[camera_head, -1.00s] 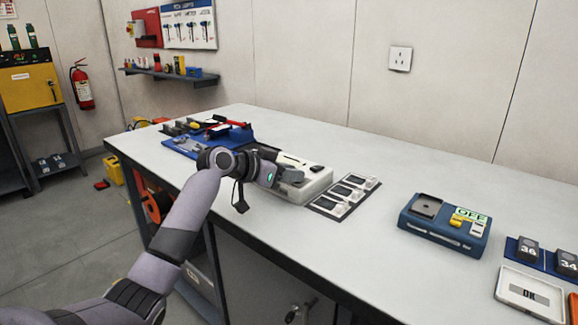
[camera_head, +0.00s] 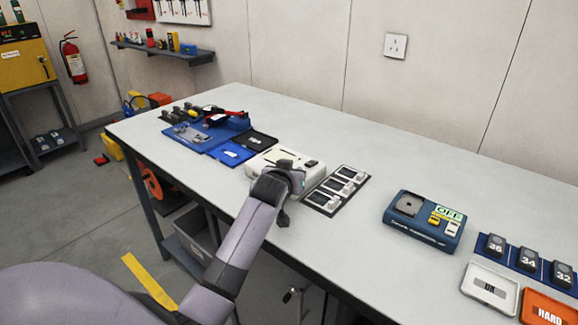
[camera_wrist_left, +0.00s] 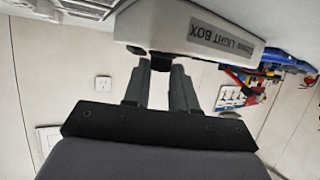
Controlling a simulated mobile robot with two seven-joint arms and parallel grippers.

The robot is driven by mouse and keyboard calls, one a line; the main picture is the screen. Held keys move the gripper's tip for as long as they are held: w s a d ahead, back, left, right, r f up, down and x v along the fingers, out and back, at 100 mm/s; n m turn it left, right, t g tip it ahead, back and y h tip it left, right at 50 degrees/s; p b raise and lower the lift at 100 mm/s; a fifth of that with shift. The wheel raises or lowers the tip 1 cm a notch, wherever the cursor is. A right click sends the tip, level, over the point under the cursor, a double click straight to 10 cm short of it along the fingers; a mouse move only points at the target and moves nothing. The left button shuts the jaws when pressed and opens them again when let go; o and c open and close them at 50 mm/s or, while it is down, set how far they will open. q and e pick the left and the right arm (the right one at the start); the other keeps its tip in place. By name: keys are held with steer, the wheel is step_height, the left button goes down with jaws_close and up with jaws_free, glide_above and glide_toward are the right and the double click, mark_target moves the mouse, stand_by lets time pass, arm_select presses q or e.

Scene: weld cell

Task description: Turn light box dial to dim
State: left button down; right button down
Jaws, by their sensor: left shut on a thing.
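The white light box (camera_head: 262,162) lies on the workbench, partly hidden by my left arm in the head view. In the left wrist view its labelled side (camera_wrist_left: 215,37) shows upside down, with the dark dial (camera_wrist_left: 160,63) sticking out of it. My left gripper (camera_wrist_left: 160,75) has its two fingers around the dial and is shut on it. In the head view my left wrist is at the front of the box, and the fingertips and dial are hidden. The dial's marks and setting cannot be read. My right gripper is not in view.
A dark mat with white-framed pieces (camera_head: 338,188) lies just right of the light box. Blue and black trays (camera_head: 230,153) lie to its left. A blue device marked OFF (camera_head: 424,222) stands further right. The bench between and behind is clear.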

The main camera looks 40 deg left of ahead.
arm_select(q)
steer(key=shift+w+d+f+n+g+y+b, duration=0.15)
steer(key=shift+d+n+g+y+b, duration=0.15)
steer(key=shift+n+y, duration=0.2)
steer(key=shift+s+d+f+n+g+y+b, duration=0.1)
steer(key=shift+f+n+g+y+b, duration=0.1)
steer(key=shift+n+y+b, duration=0.25)
steer(key=shift+w+r+n+g+y+b, duration=0.15)
steer(key=shift+n+g+y+b, duration=0.55)
steer(key=shift+n+y+b, duration=0.35)
steer(key=c, duration=0.9)
jaws_free()
steer(key=shift+r, duration=0.2)
